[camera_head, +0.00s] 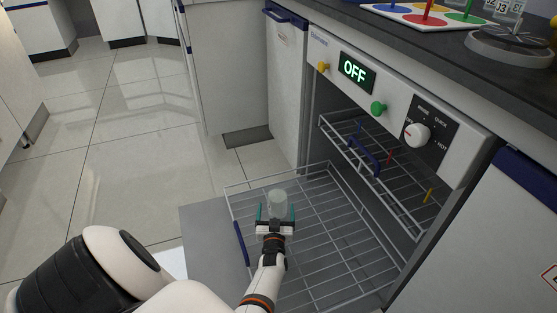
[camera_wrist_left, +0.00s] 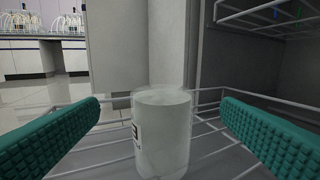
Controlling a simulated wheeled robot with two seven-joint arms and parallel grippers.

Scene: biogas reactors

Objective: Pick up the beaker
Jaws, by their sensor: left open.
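The beaker (camera_head: 278,203) is a clear, whitish glass cylinder standing upright on the pulled-out lower wire rack (camera_head: 330,262) of the machine. My left gripper (camera_head: 276,214) is open, with its green padded fingers on either side of the beaker in the head view. In the left wrist view the beaker (camera_wrist_left: 162,133) stands upright between the two fingers, with a visible gap to each. A dark printed label shows on its left side. My right gripper is not in view.
The machine (camera_head: 395,105) shows "OFF" on its display. Its upper rack (camera_head: 375,160) stays mostly inside, above and right of the beaker. A blue handle (camera_head: 241,243) edges the lower rack. The countertop (camera_head: 400,25) holds a coloured board (camera_head: 428,14). Floor at left is clear.

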